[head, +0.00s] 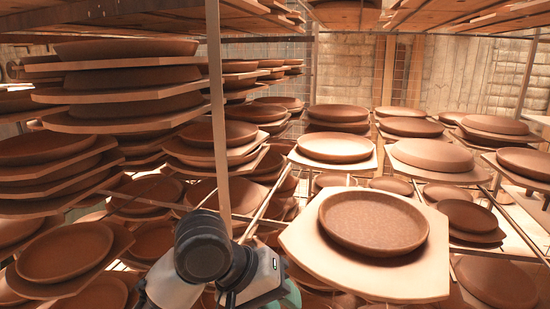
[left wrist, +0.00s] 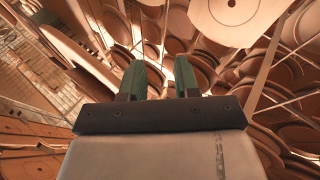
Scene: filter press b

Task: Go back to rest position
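My left arm rises from the bottom of the head view, with its dark wrist joint and pale gripper body low in the middle. A bit of a green finger of my left gripper (head: 291,296) shows at the bottom edge, right of that body. In the left wrist view the two green fingers of my left gripper (left wrist: 161,78) stand apart with a gap and nothing held between them. My right gripper is in neither view. The nearest clay plate (head: 373,220) lies on a pale board (head: 318,258), right of my left gripper.
Racks full of brown clay plates on boards surround my arm. A pale upright post (head: 217,120) stands just behind my wrist. A stack of boards with plates (head: 130,83) is at upper left. Wooden shelves (head: 460,17) hang overhead. Little free room shows.

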